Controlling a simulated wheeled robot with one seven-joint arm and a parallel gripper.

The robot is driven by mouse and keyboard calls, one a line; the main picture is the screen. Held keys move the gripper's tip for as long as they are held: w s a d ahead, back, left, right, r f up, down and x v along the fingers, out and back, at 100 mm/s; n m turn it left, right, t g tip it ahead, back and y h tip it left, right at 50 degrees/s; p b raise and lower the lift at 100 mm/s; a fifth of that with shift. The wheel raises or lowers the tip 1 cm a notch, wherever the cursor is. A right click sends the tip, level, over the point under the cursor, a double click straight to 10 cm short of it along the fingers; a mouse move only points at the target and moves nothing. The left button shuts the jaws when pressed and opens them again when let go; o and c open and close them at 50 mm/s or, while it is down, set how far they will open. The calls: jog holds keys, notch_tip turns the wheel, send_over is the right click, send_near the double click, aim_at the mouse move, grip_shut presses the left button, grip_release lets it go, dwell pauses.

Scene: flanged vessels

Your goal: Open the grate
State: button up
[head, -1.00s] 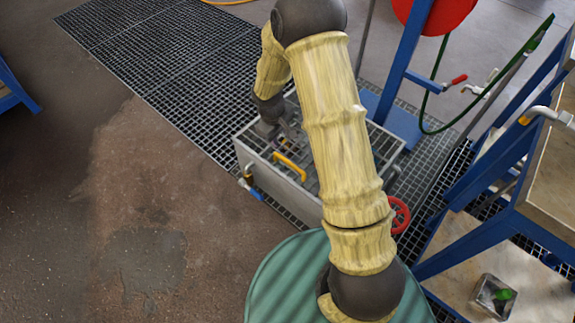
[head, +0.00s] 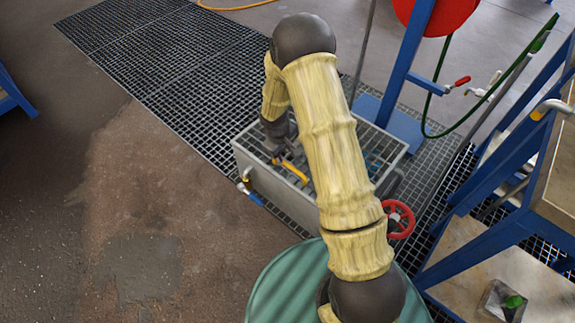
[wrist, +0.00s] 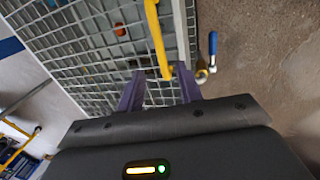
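The grate is a wire mesh lid (head: 370,150) on top of a grey box (head: 265,180). It also fills the upper left of the wrist view (wrist: 85,50). A yellow bar handle (head: 294,172) is fixed on it near the box's left side. My gripper (head: 284,156) is over the handle's far end. My arm hides part of the grate in the head view.
A valve with a blue lever (head: 250,192) sticks out of the box's left side, and a red handwheel (head: 399,219) is at its right. A blue stand (head: 400,70) with a green hose rises behind. The floor at left (head: 150,210) is clear.

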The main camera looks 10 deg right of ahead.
aim_at(288, 165)
jog(key=f+b, duration=0.1)
jog(key=f, duration=0.1)
jog(key=f+b, duration=0.1)
jog(key=f, duration=0.2)
jog(key=w+d+f, duration=0.1)
jog(key=f, duration=0.1)
jog(key=shift+d+f+b, duration=0.1)
jog(key=shift+f+b, duration=0.2)
jog(key=shift+b, duration=0.1)
grip_shut()
